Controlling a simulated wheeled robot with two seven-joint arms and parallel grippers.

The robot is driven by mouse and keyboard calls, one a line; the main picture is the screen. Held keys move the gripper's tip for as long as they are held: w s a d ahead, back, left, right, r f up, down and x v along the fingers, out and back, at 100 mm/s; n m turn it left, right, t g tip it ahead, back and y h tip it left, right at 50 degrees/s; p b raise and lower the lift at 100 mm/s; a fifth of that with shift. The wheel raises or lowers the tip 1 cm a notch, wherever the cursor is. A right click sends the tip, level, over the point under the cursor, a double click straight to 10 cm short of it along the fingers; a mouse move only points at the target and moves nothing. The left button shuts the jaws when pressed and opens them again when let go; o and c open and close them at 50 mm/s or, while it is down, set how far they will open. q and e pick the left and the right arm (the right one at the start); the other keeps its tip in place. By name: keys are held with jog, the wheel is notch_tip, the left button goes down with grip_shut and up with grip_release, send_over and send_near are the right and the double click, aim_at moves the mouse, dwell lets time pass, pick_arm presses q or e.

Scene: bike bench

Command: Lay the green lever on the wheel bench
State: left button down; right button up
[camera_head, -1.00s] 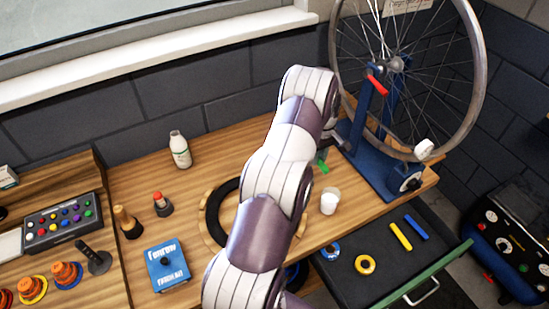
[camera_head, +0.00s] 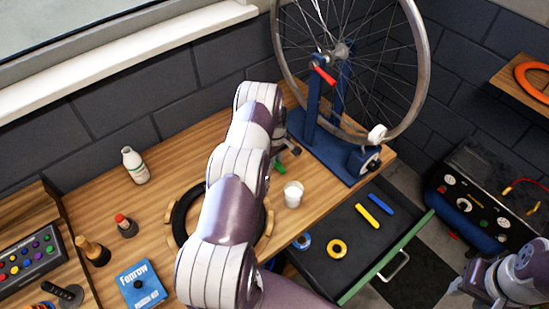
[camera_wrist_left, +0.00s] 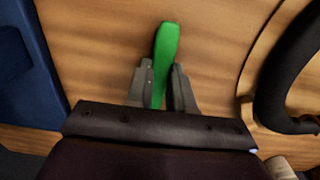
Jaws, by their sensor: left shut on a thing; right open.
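The green lever (camera_head: 280,166) is mostly hidden behind my left arm in the head view. In the left wrist view the lever (camera_wrist_left: 164,55) sticks out from between the fingers of my left gripper (camera_wrist_left: 160,85), which is shut on it. The lever is over bare wood of the wheel bench (camera_head: 172,160), close to the surface; I cannot tell if it touches. My left gripper (camera_head: 287,149) is beside the blue wheel stand. My right gripper (camera_head: 466,284) is open, low at the right, away from the bench.
The blue truing stand (camera_head: 318,150) with its wheel (camera_head: 424,75) stands right of the lever. A white cup (camera_head: 293,194) is near the front edge. A black ring (camera_head: 185,210) lies to the left. An open drawer (camera_head: 350,240) holds blue and yellow tools.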

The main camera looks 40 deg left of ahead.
pick_arm(q)
jog(key=shift+f, duration=0.2)
jog(key=c, duration=1)
grip_release()
jog(key=shift+w+f, duration=0.1)
jog(key=shift+w, duration=0.05)
